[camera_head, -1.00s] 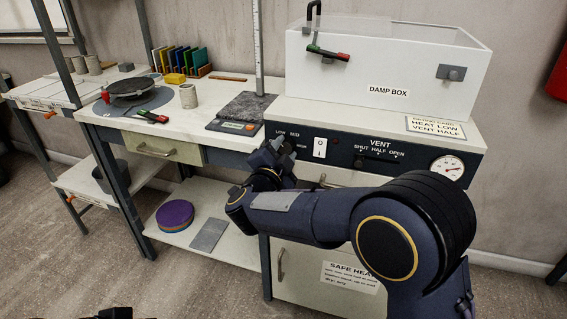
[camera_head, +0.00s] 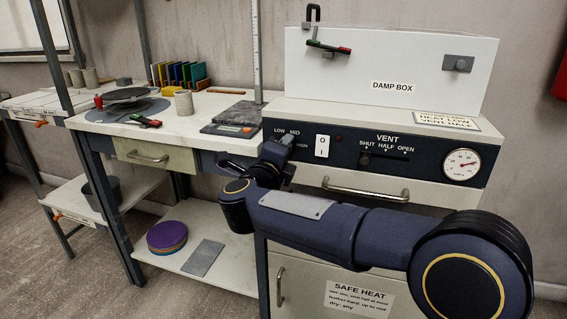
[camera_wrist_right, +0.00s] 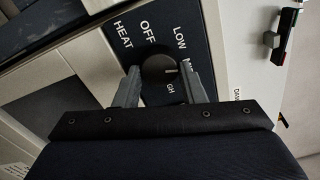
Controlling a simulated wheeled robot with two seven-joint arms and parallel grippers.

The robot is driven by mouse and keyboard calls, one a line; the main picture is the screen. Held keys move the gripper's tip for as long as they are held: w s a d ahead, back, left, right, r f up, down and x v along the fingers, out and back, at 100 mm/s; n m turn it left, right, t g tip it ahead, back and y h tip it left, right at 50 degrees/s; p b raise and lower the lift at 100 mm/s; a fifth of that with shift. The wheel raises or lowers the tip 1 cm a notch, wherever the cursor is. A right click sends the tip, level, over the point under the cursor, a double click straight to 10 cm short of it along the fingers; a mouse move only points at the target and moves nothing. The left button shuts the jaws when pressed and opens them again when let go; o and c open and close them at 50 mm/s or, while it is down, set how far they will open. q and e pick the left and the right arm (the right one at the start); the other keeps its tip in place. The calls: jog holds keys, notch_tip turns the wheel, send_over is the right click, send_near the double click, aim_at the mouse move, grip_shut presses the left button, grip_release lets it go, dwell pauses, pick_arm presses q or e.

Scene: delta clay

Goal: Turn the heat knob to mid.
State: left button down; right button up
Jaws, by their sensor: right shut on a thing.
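The heat knob (camera_wrist_right: 158,68) is a dark round knob on the dark control panel. In the right wrist view it sits between the two fingers of my right gripper (camera_wrist_right: 162,84), which is shut on it. A short pale mark on the knob points right in that view, toward the partly covered MID label. OFF and LOW labels show clear, and HIGH is partly hidden by a finger. In the head view my right gripper (camera_head: 283,146) is at the left end of the panel, below LOW and MID, and hides the knob. My left gripper is out of view.
Right of the knob are a white rocker switch (camera_head: 322,146), the vent slider (camera_head: 386,155) and a round gauge (camera_head: 462,164). A drawer handle (camera_head: 365,190) lies below the panel. The damp box (camera_head: 390,70) stands on top. A bench (camera_head: 215,105) with pottery tools is at left.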

jog(key=shift+f+m+b, duration=0.15)
jog(key=shift+m+b, duration=0.9)
jog(key=shift+m, duration=0.35)
jog(key=o, duration=1)
jog(key=p+v, duration=0.1)
jog(key=v, duration=0.7)
jog(key=shift+w, duration=0.1)
